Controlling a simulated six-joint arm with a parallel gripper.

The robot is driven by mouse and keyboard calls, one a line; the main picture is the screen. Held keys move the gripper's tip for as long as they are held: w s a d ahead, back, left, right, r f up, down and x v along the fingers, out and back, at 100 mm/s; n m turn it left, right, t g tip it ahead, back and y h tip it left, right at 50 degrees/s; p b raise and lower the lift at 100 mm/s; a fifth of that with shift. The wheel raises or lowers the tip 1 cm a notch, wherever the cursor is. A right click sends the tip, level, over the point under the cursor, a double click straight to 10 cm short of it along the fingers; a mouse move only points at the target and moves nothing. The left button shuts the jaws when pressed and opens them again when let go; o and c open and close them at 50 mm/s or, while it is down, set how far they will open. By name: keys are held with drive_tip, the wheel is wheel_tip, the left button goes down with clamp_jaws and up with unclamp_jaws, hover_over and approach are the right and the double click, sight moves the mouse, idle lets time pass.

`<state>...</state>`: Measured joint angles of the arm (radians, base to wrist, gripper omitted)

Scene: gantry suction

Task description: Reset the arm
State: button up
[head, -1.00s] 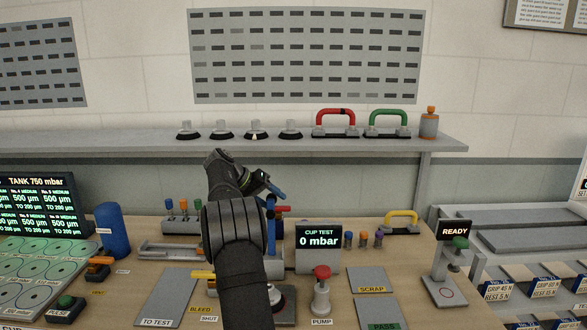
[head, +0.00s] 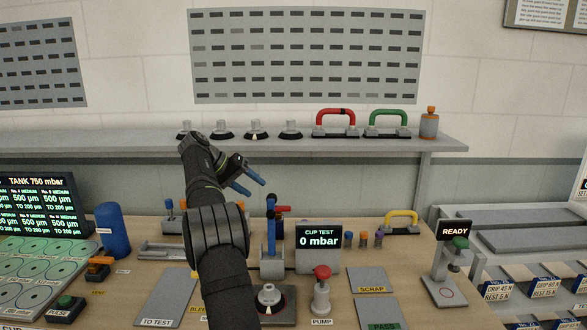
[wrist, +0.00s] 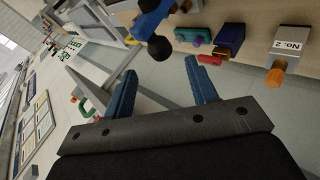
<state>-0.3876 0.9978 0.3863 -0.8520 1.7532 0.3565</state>
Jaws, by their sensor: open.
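My gripper (head: 250,182) is raised above the back of the bench, in front of the shelf edge. Its two blue fingers stand apart with nothing between them. In the wrist view my gripper (wrist: 163,92) also shows open and empty, with the blue fingers spread. My dark arm crosses the bench from the front and hides part of its left middle.
A blue-handled lever stand (head: 271,245) rises right of my arm, beside the cup test display (head: 318,248). A suction cup (head: 269,298) sits on a plate in front. A red-knobbed pump (head: 321,290) stands nearby. The shelf (head: 330,145) holds cups and handles.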

sight(271, 201)
drive_tip(key=x, duration=0.8)
drive_tip(key=shift+d+f, duration=0.15)
drive_tip(key=shift+d, duration=0.1)
drive_tip(key=shift+s+r, duration=0.15)
drive_tip(key=shift+s, duration=0.55)
drive_tip(key=shift+s+r, duration=0.15)
drive_tip(key=shift+s, duration=0.55)
